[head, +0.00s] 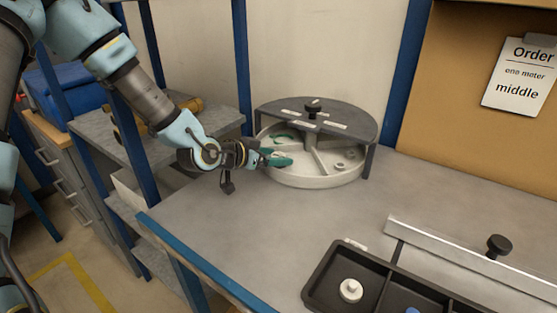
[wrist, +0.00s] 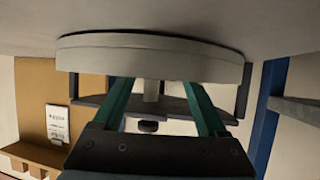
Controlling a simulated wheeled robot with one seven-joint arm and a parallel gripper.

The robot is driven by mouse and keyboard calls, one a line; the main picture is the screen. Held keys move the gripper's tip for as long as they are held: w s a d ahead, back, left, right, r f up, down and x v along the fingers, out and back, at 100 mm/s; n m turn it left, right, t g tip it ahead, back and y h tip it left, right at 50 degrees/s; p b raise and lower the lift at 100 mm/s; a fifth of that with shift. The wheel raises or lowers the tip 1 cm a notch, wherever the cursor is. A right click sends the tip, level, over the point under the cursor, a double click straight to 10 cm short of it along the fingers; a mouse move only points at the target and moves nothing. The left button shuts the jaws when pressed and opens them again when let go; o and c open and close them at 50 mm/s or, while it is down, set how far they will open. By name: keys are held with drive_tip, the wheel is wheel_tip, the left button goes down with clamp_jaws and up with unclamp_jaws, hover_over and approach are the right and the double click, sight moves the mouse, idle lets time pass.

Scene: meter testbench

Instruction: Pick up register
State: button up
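No part is marked as the register, and I cannot tell which one it is. A round grey carousel (head: 318,181) with divided compartments and a half cover stands at the back of the bench.
A black tray (head: 322,293) at the front holds a white round part (head: 350,290) and a partly seen blue part (head: 411,310). A metal rail (head: 450,254) with a black knob (head: 498,245) lies behind it. The bench centre is clear.

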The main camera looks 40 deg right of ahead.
clamp_jaws()
idle(0.4)
drive_tip(key=shift+r, duration=0.1)
